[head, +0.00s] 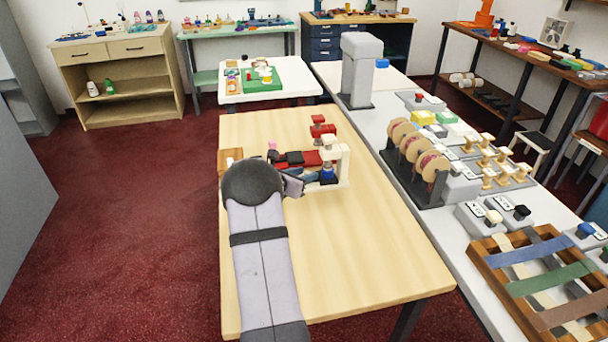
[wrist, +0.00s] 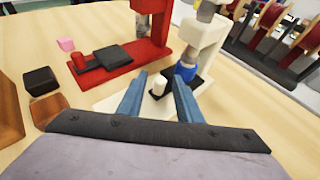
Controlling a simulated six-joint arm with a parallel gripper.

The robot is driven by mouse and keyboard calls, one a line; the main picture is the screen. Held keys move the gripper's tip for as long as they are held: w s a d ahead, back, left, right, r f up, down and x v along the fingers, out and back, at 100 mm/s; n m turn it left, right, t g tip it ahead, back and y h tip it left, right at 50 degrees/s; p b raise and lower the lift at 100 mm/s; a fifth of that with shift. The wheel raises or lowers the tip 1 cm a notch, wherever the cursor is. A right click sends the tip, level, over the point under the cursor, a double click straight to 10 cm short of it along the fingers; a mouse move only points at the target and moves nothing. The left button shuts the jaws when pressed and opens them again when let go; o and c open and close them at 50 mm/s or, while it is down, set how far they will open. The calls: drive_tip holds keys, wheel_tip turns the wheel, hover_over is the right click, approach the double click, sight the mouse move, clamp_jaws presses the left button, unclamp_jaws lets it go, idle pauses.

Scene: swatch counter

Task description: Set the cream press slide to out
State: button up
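The cream press (head: 334,152) stands on the wooden table; in the wrist view its column (wrist: 208,38) is at the upper right. Its slide is a dark plate (wrist: 198,80) with a cream knob (wrist: 158,85) at the near end. The plate lies under the press head, with a blue piece (wrist: 186,71) on it. My gripper (wrist: 157,78) is open, its two blue-grey fingers on either side of the knob. Gaps show between fingers and knob; I cannot tell their height relative to it. In the head view, my arm hides part of the press base.
A red press (wrist: 161,22) stands left of the cream one, with a black block (wrist: 112,57) on its slide. A dark block (wrist: 40,81), wooden pieces (wrist: 10,112) and a pink piece (wrist: 66,44) lie farther left. The table's front half (head: 350,255) is clear.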

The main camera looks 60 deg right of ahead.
clamp_jaws()
drive_tip(key=w+a, duration=0.5)
drive_tip(key=w, duration=0.1)
drive_tip(key=shift+a, duration=0.4)
drive_tip(key=shift+w, duration=0.1)
drive_tip(key=shift+o, duration=0.9)
unclamp_jaws()
drive_tip(key=shift+a, duration=0.15)
drive_tip(key=shift+b+v, duration=0.65)
drive_tip(key=shift+v, duration=3)
